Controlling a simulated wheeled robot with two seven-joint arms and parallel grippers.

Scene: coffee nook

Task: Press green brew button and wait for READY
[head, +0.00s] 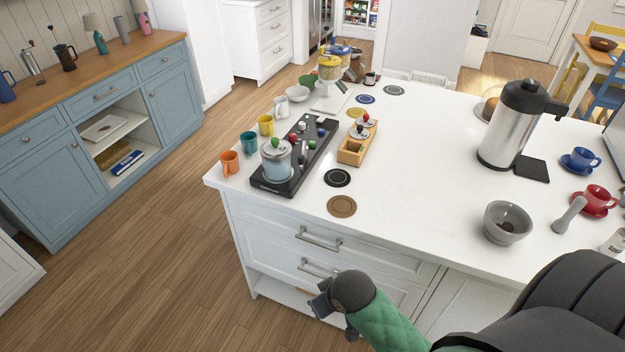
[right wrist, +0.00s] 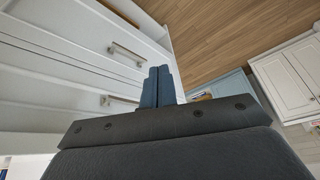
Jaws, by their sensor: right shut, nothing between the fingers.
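A black brew station (head: 297,172) lies along the left part of the white island counter. A pot (head: 276,163) with a green knob on its lid stands on its near end. Several small coloured knobs or buttons sit on the black panel; a green one (head: 312,145) shows right of the pot. I cannot read any READY sign. My right gripper (head: 322,306) is low in front of the island's drawers, below the counter top and well away from the station. In the right wrist view its fingers (right wrist: 158,88) are together and empty. My left gripper is out of view.
Orange (head: 229,163), teal and yellow mugs stand left of the station. A wooden box (head: 352,155) is right of it. A steel dispenser (head: 508,125) and grey bowl (head: 506,223) stand further right. Drawer handles (head: 318,239) stick out near my right gripper. The counter's middle is clear.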

